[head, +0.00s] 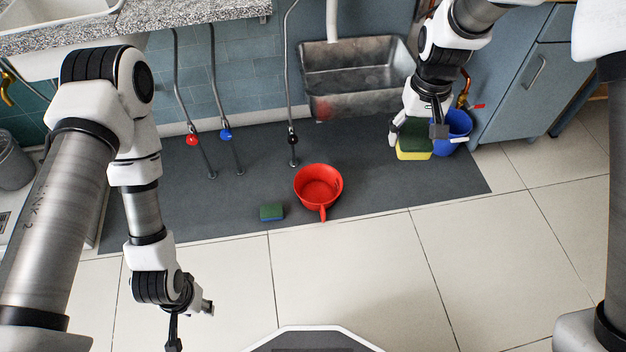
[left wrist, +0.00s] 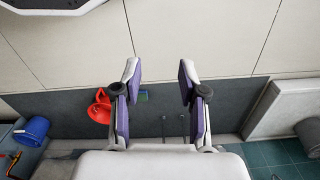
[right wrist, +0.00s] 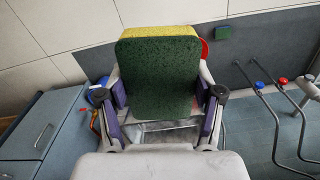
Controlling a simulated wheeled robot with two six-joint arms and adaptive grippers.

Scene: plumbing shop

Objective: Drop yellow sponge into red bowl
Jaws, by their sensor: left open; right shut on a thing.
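The yellow sponge (head: 413,150) has a dark green scouring side and is held in my right gripper (head: 420,138), at the right end of the dark mat. In the right wrist view the sponge (right wrist: 158,75) fills the space between the fingers, green face toward the camera. The red bowl (head: 318,188), with a handle toward the front, stands on the mat, left of and nearer than the sponge. It is partly hidden in the left wrist view (left wrist: 100,108). My left gripper (left wrist: 158,82) is open and empty, over the tiles at the front left in the head view.
A small blue-green sponge (head: 271,212) lies on the mat (head: 240,190) left of the bowl. A blue bucket (head: 456,128) stands beside the held sponge. A metal sink (head: 355,75) and pipes with red and blue valves are behind. The front tiles are clear.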

